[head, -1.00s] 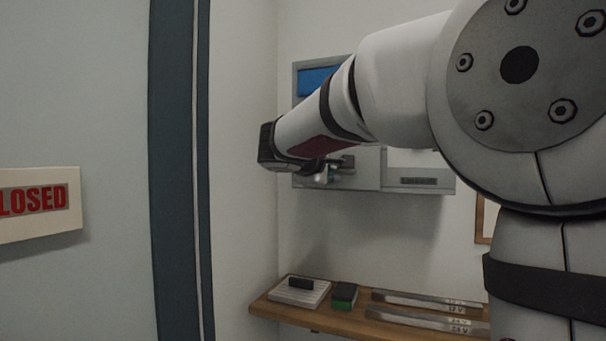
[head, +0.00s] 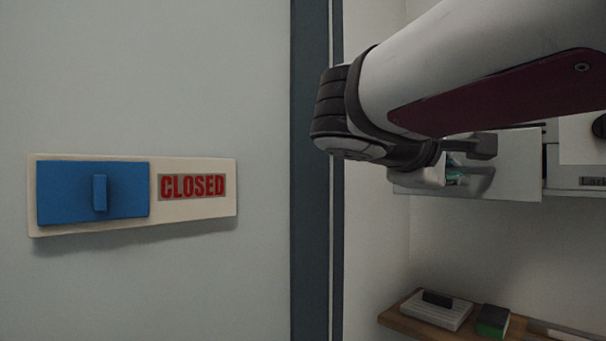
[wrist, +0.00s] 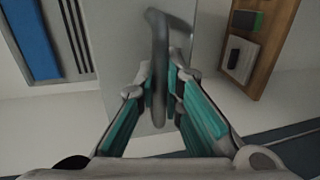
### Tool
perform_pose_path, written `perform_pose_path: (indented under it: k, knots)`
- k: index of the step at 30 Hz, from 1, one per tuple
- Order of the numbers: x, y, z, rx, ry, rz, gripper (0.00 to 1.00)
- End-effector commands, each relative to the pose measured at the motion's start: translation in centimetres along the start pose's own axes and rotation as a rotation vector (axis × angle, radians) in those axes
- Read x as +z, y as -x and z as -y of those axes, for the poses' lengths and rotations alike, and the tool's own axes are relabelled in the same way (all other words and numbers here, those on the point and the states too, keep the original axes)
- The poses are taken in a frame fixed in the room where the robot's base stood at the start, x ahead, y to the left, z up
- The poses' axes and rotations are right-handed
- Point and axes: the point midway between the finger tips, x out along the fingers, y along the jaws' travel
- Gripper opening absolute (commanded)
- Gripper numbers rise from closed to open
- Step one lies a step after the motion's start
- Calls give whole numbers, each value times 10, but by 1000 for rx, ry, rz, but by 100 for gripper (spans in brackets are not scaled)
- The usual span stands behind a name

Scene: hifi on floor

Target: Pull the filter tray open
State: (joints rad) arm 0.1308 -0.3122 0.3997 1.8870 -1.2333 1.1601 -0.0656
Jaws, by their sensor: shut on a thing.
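My gripper (head: 462,166) reaches in from the upper right in the head view. In the wrist view, its teal-padded fingers (wrist: 164,92) are shut on a grey bar handle (wrist: 159,45). The handle stands on a plain pale grey panel (wrist: 118,40), which looks like the filter tray's front. In the head view, this panel (head: 519,168) is beside the wall unit, with a dark gap at its right edge. It appears to stand out from the unit. My arm hides the unit's upper part and most of the handle.
At the left, a blue slider (head: 70,190) and a red CLOSED sign (head: 192,187) are on a pale wall. A dark vertical strip (head: 309,240) stands between.

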Motion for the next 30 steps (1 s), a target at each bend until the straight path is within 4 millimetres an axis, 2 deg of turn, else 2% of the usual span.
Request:
perform_pose_path:
  k: [14,15,17,18,26,30]
  knots:
    - [0,6,2,-1,1,1,0]
    - [0,6,2,-1,1,0,13]
    - [0,6,2,-1,1,0,27]
    - [0,6,2,-1,1,0,29]
    - [0,6,1,0,0,0,29]
    - [-1,14,1,1,0,-2,29]
